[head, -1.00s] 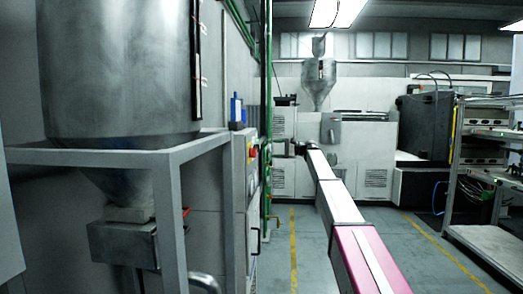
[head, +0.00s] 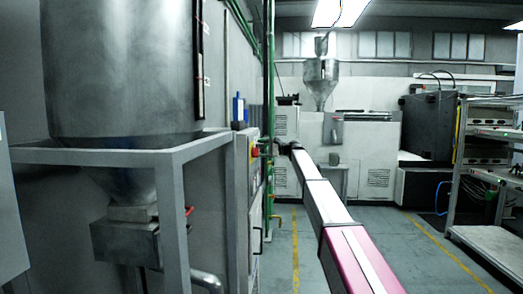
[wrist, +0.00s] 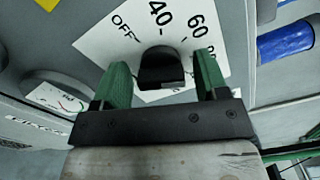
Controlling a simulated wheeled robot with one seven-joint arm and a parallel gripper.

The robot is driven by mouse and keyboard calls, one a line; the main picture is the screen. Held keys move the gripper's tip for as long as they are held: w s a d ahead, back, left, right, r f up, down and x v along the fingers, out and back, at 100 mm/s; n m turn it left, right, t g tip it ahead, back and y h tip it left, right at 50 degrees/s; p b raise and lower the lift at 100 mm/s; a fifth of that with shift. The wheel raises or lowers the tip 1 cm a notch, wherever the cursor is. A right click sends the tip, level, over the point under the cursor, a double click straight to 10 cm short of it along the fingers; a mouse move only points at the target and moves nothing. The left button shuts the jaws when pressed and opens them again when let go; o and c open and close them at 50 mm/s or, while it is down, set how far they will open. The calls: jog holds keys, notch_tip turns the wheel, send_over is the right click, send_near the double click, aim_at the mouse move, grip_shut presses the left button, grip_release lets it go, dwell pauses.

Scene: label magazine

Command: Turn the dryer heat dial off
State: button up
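The heat dial is a black knob (wrist: 160,70) on a white scale plate (wrist: 90,45) marked OFF, 40 and 60 in the wrist view. The knob's front faces roughly toward the 40; its exact pointer mark is hard to tell. My gripper (wrist: 162,62) has two green fingers, open, one on each side of the knob. Gaps show between the knob and both fingers. In the head view my arm (head: 325,205) reaches forward to the cabinet side (head: 240,185); the dial cannot be made out there.
In the head view a metal hopper (head: 120,70) on a grey frame (head: 172,210) stands left. Floor right of my arm is clear.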

jog(key=c, duration=0.7)
jog(key=shift+o, duration=0.2)
jog(key=n, duration=0.5)
jog(key=shift+f+n, duration=0.1)
jog(key=shift+n, duration=0.3)
jog(key=n, duration=0.5)
jog(key=shift+f, duration=0.1)
jog(key=n, duration=0.6)
jog(key=shift+w+f+n, duration=0.1)
jog(key=shift+n, duration=0.2)
jog(key=n, duration=0.6)
jog(key=shift+w, duration=0.1)
jog(key=shift+n, duration=0.4)
